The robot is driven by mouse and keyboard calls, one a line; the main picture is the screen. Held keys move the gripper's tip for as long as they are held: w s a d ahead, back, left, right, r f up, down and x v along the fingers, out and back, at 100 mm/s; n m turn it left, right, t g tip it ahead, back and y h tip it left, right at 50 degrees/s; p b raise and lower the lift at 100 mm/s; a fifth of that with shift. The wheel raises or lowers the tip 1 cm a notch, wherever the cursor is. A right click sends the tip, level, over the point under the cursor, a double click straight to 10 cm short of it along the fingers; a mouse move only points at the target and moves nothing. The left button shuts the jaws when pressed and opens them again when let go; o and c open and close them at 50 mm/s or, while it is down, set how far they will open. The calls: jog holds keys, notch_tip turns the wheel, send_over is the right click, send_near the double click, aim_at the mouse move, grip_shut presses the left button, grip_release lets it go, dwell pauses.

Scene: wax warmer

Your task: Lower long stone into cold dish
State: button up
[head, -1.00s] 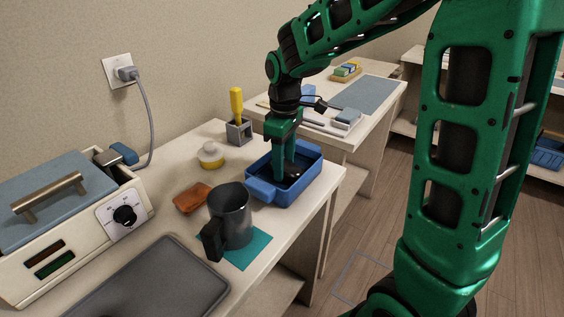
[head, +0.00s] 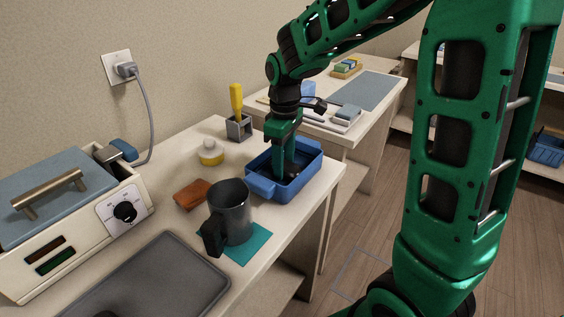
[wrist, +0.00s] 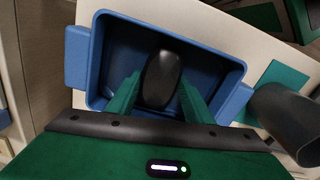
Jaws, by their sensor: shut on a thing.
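The blue dish (head: 262,186) with side handles stands near the front edge of the counter; it also shows in the wrist view (wrist: 97,60). My gripper (head: 289,172) reaches down inside its walls. In the wrist view my gripper (wrist: 160,95) is shut on the long stone (wrist: 161,78), a dark, smooth oval between the two green fingers. The stone is over the dish's interior, within its rim. In the head view the stone is mostly hidden by the fingers and the dish wall. I cannot tell whether it touches the dish floor.
A dark grey jug (head: 230,209) stands on a teal mat (head: 254,246) close to the dish. A brown block (head: 192,194), a yellow-and-white pot (head: 210,153) and a holder (head: 239,129) with a yellow handle are nearby. The warmer (head: 75,222) is at left, a grey tray (head: 160,278) in front.

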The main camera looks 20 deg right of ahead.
jog(key=o, duration=1.4)
notch_tip(320, 180, up, 11)
jog(key=s+d+f+m, duration=0.2)
jog(key=s+d+m, duration=0.3)
jog(key=s, duration=0.4)
jog(key=s+d+f+m, duration=0.3)
jog(key=s+d+m, duration=0.2)
jog(key=s, duration=0.4)
jog(key=s+d+f+m, duration=0.3)
jog(key=s+d+m, duration=0.1)
jog(key=s, duration=0.5)
jog(key=shift+s+d+m, duration=0.1)
jog(key=shift+d+m, duration=0.3)
jog(key=shift+d, duration=0.05)
